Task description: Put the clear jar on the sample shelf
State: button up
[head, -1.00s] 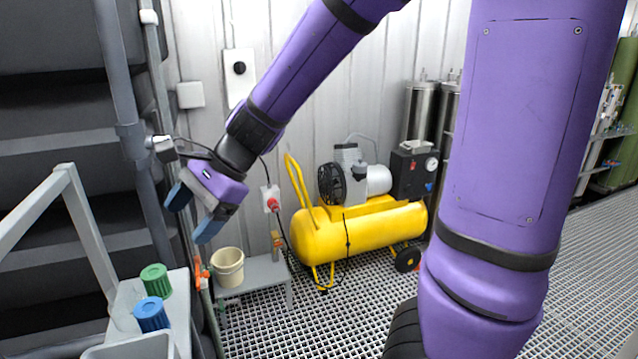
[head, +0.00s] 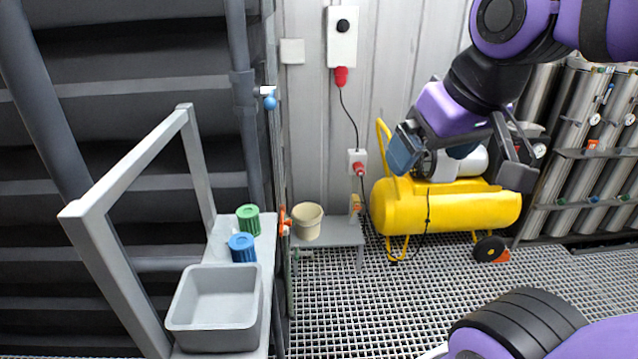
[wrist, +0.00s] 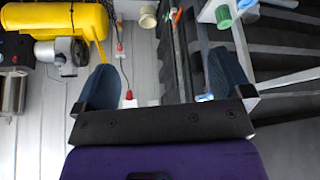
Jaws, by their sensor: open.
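I cannot make out a clear jar in either view. A narrow grey shelf (head: 235,265) stands at the left in the head view, but I cannot tell whether it is the sample shelf. It holds a green ribbed jar or lid (head: 248,219), a blue one (head: 242,247) and a grey open bin (head: 215,308). My gripper (head: 462,168) is open in the air at the upper right, in front of the yellow compressor and well away from the shelf. In the wrist view its two blue fingers are apart with nothing between them (wrist: 162,65).
A cream bucket (head: 307,222) stands on a low grey bench (head: 340,233), with a small orange-brown item (head: 355,206) beside it. The yellow compressor (head: 410,212) stands right of the bench. A grey frame (head: 95,215) rises beside the shelf. The grating floor (head: 400,290) is clear in the middle.

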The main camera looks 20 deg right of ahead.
jog(key=w+a+f+m+g+y, duration=0.2)
jog(key=w+a+f+m+y, duration=0.15)
jog(key=w+a, duration=0.3)
jog(key=m+y, duration=0.5)
jog(key=m, duration=1.4)
send_near(223, 222)
jog(key=f, duration=0.1)
jog(key=shift+n, duration=0.25)
jog(key=x, duration=1)
jog(key=shift+w+a, duration=0.25)
jog(key=shift+a, duration=0.15)
jog(key=c, duration=1.1)
